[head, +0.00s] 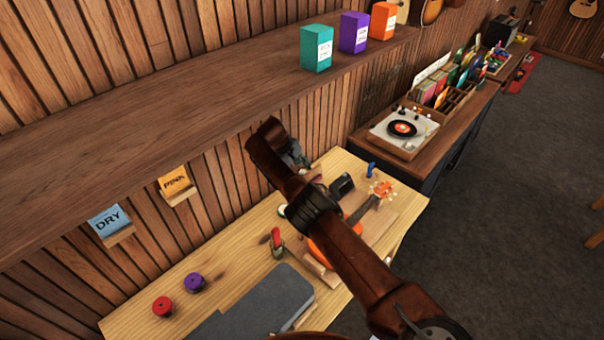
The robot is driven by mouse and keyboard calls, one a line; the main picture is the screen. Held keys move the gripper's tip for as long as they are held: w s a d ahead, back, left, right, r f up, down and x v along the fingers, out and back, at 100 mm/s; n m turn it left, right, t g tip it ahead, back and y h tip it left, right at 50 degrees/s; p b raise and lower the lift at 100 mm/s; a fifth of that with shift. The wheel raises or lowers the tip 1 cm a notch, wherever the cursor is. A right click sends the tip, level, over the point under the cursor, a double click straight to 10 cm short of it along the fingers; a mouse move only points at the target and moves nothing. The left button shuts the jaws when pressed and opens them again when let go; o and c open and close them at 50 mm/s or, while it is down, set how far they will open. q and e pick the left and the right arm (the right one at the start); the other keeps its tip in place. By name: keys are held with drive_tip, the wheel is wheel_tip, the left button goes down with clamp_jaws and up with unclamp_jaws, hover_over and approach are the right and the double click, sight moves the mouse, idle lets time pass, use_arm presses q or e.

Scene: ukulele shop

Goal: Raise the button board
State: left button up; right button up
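I cannot make out a thing that is clearly the button board. A red round knob (162,306) and a purple round knob (194,282) stand on the light wooden workbench (240,232), left of a dark grey flat slab (262,302). An orange ukulele (352,240) lies on a wooden support on the bench, partly hidden by my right arm. My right gripper (298,158) is mostly hidden behind that arm, above the back of the bench, so its fingers cannot be read. My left gripper is not in view.
A dark wall shelf (190,108) holds teal (316,50), purple (354,33) and orange (383,22) boxes. Cards reading DRY (108,222) and PINK (175,185) sit below it. A red-handled tool (277,242) stands on the bench. A turntable (402,130) is beyond. Open floor lies right.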

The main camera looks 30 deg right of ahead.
drive_tip(key=v, duration=1.2)
